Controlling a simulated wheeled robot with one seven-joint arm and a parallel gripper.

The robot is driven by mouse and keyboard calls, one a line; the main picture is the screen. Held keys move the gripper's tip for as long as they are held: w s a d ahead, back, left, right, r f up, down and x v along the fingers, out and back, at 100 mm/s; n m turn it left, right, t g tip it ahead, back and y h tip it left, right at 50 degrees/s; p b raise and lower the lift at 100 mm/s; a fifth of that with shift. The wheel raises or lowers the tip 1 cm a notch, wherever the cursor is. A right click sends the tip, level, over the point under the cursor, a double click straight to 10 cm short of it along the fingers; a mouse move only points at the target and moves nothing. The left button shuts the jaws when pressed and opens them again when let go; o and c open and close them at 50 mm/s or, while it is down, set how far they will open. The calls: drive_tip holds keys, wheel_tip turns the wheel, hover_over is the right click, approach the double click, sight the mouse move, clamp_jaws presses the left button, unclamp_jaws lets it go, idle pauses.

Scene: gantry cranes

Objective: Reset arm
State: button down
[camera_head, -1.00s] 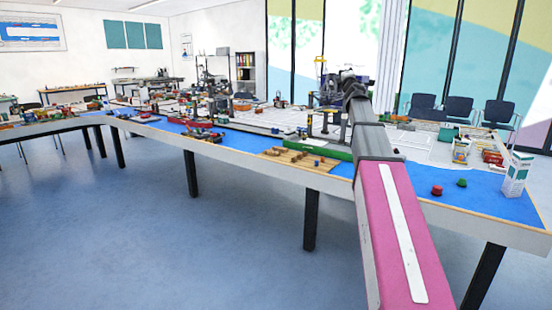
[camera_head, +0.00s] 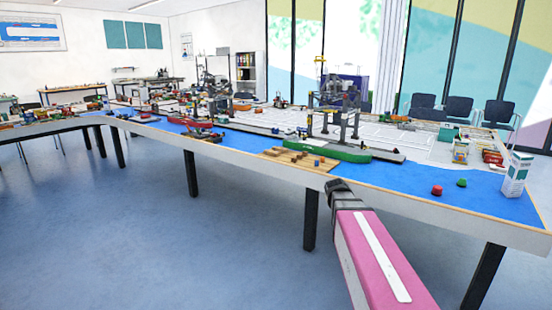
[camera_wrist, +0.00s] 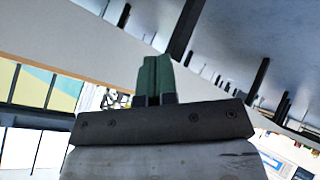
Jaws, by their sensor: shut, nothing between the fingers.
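My arm (camera_head: 375,255) reaches from the lower right of the head view toward the front edge of the long table. Its far end bends down below the table's edge, and my gripper is hidden in that view. In the wrist view my gripper (camera_wrist: 155,62) shows its green fingers together, with nothing between them.
The table's blue top (camera_head: 410,183) holds a gantry crane model (camera_head: 338,105) on a green base, a wooden board with small blocks (camera_head: 300,158), a red piece (camera_head: 437,190), a green piece (camera_head: 461,182) and a white carton (camera_head: 516,175). The floor (camera_head: 150,240) in front is clear.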

drive_tip(key=s+a+f+m+g+y, duration=0.1)
drive_tip(key=s+a+f+g, duration=0.3)
drive_tip(key=s+f, duration=0.4)
drive_tip(key=s+a+f+m+g+y, duration=0.2)
drive_tip(key=s+f, duration=0.6)
drive_tip(key=s, duration=0.7)
drive_tip(key=shift+s+a+m+g+y, duration=0.15)
drive_tip(key=shift+a+m+g+y, duration=0.25)
drive_tip(key=shift+a+g, duration=0.7)
drive_tip(key=shift+d, duration=0.15)
